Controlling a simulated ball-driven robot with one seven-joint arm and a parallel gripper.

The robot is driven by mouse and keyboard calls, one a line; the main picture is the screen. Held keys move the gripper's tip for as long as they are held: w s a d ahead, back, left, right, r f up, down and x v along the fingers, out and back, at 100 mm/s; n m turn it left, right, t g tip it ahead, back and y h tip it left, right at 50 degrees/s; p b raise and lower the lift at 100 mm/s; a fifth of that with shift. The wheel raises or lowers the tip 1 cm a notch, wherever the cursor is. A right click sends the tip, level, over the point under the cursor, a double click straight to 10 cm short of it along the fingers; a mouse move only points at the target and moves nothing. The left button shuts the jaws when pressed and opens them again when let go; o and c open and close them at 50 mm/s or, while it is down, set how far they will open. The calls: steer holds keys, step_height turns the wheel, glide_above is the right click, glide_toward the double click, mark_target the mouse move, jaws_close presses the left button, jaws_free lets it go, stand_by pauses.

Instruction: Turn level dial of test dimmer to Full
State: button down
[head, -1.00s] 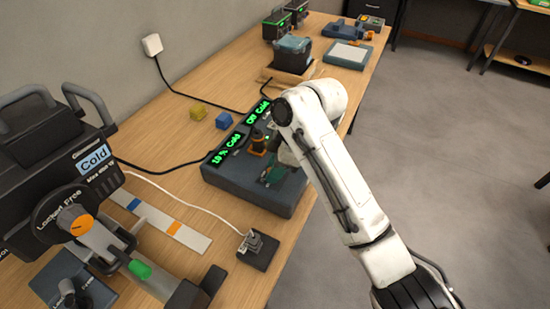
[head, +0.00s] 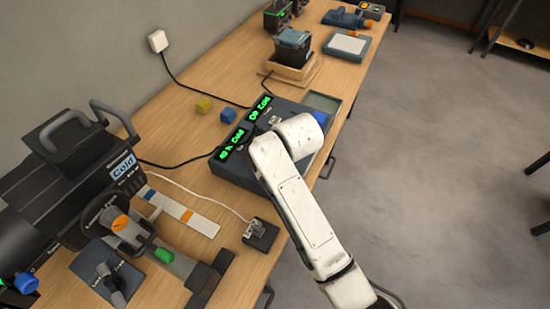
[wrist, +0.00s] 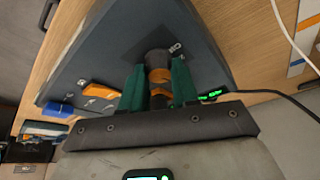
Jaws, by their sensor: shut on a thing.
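The test dimmer is a dark blue-grey box (head: 232,172) on the bench in the head view, and it also shows in the wrist view (wrist: 110,45). Its near green display (head: 231,145) seems to read 40 % Cold; its other display (head: 260,107) seems to read Off Cold. In the wrist view the level dial (wrist: 158,70), a dark knob with orange bands, sits between the green fingers of my gripper (wrist: 158,86). The gripper is shut on it. In the head view my white arm hides the dial and the fingers.
An orange lever-like part (wrist: 100,91) and a blue part (wrist: 59,109) lie beside the gripper. A black Cold-labelled machine (head: 90,165) stands at left, a small socket block (head: 260,236) in front.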

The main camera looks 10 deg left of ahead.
steer(key=m+h, duration=0.1)
steer(key=m, duration=0.1)
steer(key=m+t+p, duration=0.1)
steer(key=m, duration=0.2)
steer(key=shift+a+r+m+h, duration=0.1)
steer(key=shift+a+m+h, duration=0.1)
steer(key=shift+m+h, duration=0.15)
steer(key=m+h+b, duration=0.1)
steer(key=m+h, duration=0.1)
steer(key=m, duration=0.3)
steer(key=shift+a, duration=0.2)
steer(key=m+h+b, duration=0.1)
steer(key=m, duration=0.2)
steer(key=m+g+h+b, duration=0.1)
steer(key=m+b, duration=0.1)
steer(key=m, duration=0.1)
steer(key=shift+a+f+m+h, duration=0.1)
steer(key=shift+f+m+h, duration=0.1)
steer(key=shift+m+h, duration=0.05)
steer(key=shift+w+r+m+g+h+b, duration=0.1)
steer(key=shift+m+g+h+b, duration=0.2)
steer(key=shift+m+b, duration=0.5)
steer(key=shift+w+m+g+h+b, duration=0.1)
steer(key=shift+m+g+b, duration=0.4)
steer(key=shift+m, duration=0.5)
steer(key=c, duration=0.8)
jaws_free()
steer(key=shift+c, duration=0.2)
steer(key=shift+s+r, duration=0.1)
